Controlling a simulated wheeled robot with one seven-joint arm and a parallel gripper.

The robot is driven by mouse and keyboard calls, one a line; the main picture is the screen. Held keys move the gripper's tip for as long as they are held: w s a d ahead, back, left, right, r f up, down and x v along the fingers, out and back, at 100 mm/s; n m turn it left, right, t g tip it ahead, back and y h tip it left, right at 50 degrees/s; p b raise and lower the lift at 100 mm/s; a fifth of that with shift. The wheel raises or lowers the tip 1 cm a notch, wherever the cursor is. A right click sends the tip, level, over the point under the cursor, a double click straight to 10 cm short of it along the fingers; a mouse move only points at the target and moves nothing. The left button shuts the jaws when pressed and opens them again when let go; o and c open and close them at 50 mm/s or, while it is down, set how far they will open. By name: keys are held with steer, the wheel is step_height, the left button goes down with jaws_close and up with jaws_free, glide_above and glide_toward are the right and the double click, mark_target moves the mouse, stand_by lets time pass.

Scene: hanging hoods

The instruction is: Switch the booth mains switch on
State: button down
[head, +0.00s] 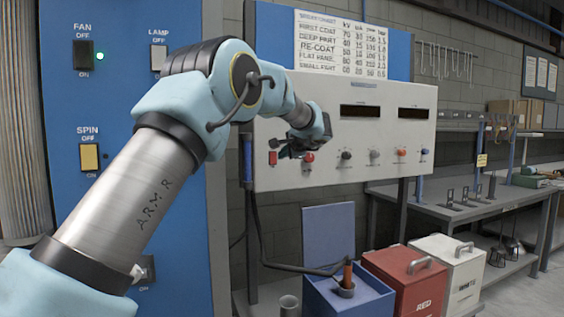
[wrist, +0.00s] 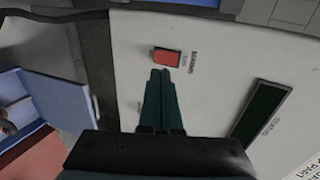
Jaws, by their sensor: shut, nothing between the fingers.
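A small red switch (head: 272,158) sits at the lower left of the pale control panel (head: 340,175). It also shows in the wrist view (wrist: 166,57), with small lettering beside it that is too blurred to read surely. My gripper (head: 285,147) is in front of the panel, close to this switch. In the wrist view my shut fingers (wrist: 160,73) point at the switch, their tips just short of its lower edge in the picture. I cannot tell whether they touch it or the panel. The fingers hold nothing. I cannot tell the switch's position.
A round red knob (head: 308,157) and several other knobs line the panel. A blue cabinet (head: 110,200) with FAN, LAMP and SPIN switches stands at left. A blue box (head: 350,300), a red box (head: 405,280) and a white box (head: 455,270) stand below the panel.

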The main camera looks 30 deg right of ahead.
steer(key=d+b+v, duration=0.1)
steer(key=b+v, duration=0.1)
steer(key=v, duration=0.6)
steer(key=shift+a+b, duration=0.4)
steer(key=shift+a, duration=0.05)
